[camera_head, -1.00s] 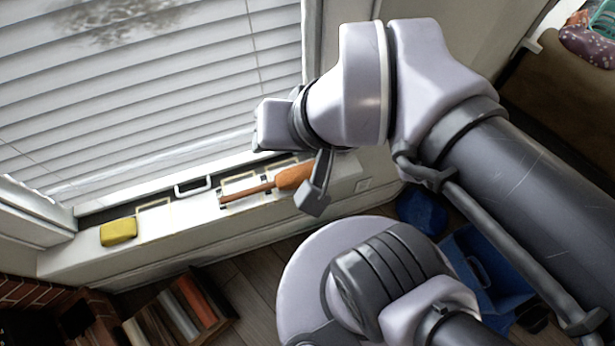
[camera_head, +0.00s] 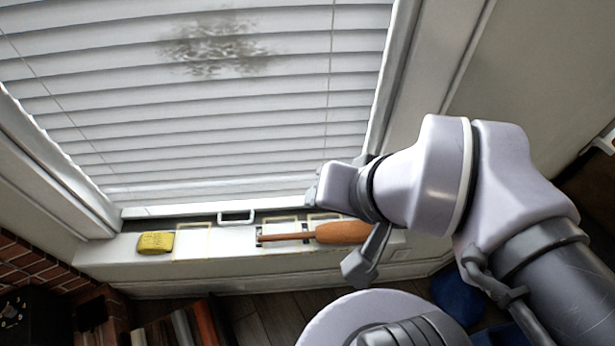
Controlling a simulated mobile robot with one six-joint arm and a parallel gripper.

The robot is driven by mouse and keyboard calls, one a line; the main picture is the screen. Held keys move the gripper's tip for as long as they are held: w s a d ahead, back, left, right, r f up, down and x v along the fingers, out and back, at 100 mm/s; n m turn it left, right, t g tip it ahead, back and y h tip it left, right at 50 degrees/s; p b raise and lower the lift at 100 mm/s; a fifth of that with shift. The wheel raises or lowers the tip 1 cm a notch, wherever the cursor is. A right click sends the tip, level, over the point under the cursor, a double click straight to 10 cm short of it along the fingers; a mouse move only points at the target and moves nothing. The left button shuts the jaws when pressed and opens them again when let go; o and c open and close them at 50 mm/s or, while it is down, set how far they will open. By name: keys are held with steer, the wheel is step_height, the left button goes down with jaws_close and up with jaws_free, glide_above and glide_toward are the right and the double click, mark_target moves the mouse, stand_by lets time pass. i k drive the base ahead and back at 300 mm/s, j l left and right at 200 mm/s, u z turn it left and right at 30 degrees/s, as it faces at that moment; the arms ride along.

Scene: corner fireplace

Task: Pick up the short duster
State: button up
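An orange duster (camera_head: 342,232) with a thin brown stick end pointing left lies on the white window sill; it is the only duster-like thing I see. My gripper (camera_head: 322,190) is just above and behind the duster's orange part in the picture, near the window's lower right corner. A grey part of my wrist hangs in front of the duster's right end and hides some of it. I see no contact between gripper and duster. The gripper is seen from behind and the side, so its finger gap is not clear.
A yellow sponge (camera_head: 155,242) lies on the sill (camera_head: 110,257) at the left. A white handle (camera_head: 236,216) stands behind the duster's stick end. Closed blinds (camera_head: 120,90) with a dark smudge rise behind. Books (camera_head: 190,325) are below, and a blue item (camera_head: 458,298) is on the floor at right.

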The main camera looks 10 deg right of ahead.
mark_target(343, 232)
steer(key=l+u, duration=1.25)
steer(key=k+l+u, duration=0.1)
steer(key=l+u, duration=0.35)
